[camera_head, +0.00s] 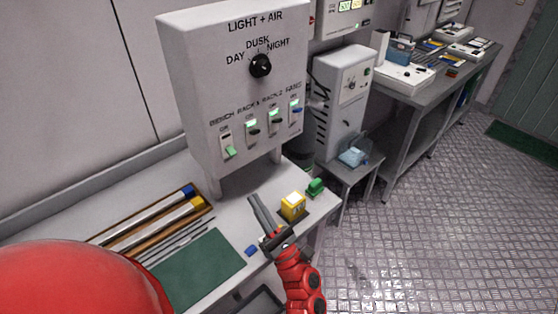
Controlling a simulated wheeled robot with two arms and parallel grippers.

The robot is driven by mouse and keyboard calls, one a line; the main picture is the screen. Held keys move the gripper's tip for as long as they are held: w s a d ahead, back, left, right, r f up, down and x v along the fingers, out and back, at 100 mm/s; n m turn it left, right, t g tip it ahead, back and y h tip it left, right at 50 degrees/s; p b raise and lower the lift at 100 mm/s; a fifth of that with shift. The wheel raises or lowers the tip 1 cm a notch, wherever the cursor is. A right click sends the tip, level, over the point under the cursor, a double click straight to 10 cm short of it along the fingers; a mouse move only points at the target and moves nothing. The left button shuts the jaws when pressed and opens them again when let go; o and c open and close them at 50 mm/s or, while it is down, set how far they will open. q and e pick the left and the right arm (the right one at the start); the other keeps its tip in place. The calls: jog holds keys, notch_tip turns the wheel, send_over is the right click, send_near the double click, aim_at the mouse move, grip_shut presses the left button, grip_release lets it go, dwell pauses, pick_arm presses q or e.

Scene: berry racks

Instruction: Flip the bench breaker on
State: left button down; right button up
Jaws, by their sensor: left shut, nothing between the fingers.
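The grey LIGHT + AIR panel (205,80) stands at the back of the bench. Its bench breaker (230,152) is the leftmost of several switches in a row. Its green lever sits low in its slot, and no green light shows above it, unlike the other switches. My left gripper (256,203) is shut and empty. It is in front of and below the panel, over the bench, pointing up toward the panel and apart from the breaker. My right gripper is not in view.
The rack 1 switch (254,132) is close to the right of the bench breaker. A black dial (260,66) sits above the row. A yellow block (293,206) and a green block (316,187) lie right of the gripper. A wooden tray (110,233) with rods lies left.

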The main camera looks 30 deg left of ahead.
aim_at(231, 151)
pick_arm(q)
jog(key=shift+w+d+f+n, duration=0.1)
jog(key=shift+w+d+n, duration=0.15)
jog(key=shift+n, duration=0.15)
jog(key=shift+a, duration=0.1)
jog(key=p+x, duration=0.4)
jog(key=x, duration=0.6)
